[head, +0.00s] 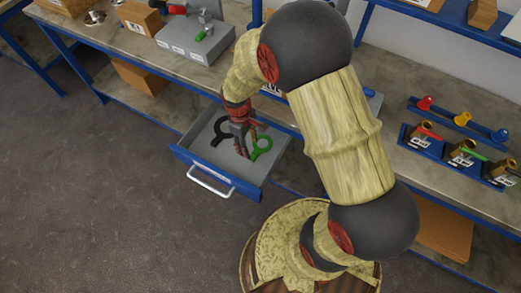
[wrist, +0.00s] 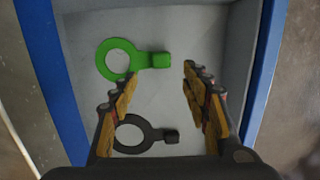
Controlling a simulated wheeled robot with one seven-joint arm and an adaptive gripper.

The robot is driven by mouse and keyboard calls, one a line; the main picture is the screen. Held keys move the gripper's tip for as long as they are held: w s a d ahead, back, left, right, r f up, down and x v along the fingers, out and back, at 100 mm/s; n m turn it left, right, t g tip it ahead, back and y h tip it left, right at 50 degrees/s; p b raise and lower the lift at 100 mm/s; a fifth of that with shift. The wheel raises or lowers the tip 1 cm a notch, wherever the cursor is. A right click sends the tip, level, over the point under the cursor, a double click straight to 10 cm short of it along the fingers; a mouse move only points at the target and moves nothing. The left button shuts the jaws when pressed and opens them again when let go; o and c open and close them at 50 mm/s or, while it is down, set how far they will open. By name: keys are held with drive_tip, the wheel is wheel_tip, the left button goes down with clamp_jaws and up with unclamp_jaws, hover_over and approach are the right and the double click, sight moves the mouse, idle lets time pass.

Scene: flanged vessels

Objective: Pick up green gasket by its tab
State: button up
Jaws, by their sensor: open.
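The green gasket (wrist: 118,59) is a flat ring with a raised tab (wrist: 160,60) pointing right in the wrist view. In the head view my gripper (head: 243,148) partly hides the gasket.
A black gasket (wrist: 130,130) with a tab lies in the same drawer, between my fingers in the wrist view. Blue drawer walls (wrist: 262,80) bound the space at both sides. The workbench (head: 140,48) above the drawer carries a grey box and valve parts.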

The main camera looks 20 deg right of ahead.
sight(253, 156)
drive_tip(key=f+b, duration=0.1)
drive_tip(key=f, duration=0.1)
drive_tip(key=f+b, duration=0.1)
drive_tip(key=f, duration=0.1)
drive_tip(key=s+f+b, duration=0.1)
drive_tip(key=f, duration=0.1)
drive_tip(key=shift+s+d+f, duration=0.1)
drive_tip(key=shift+d+f, duration=0.15)
drive_tip(key=shift+d, duration=0.1)
drive_tip(key=shift+r, duration=0.1)
drive_tip(key=shift+c, duration=0.8)
drive_tip(key=c, duration=0.9)
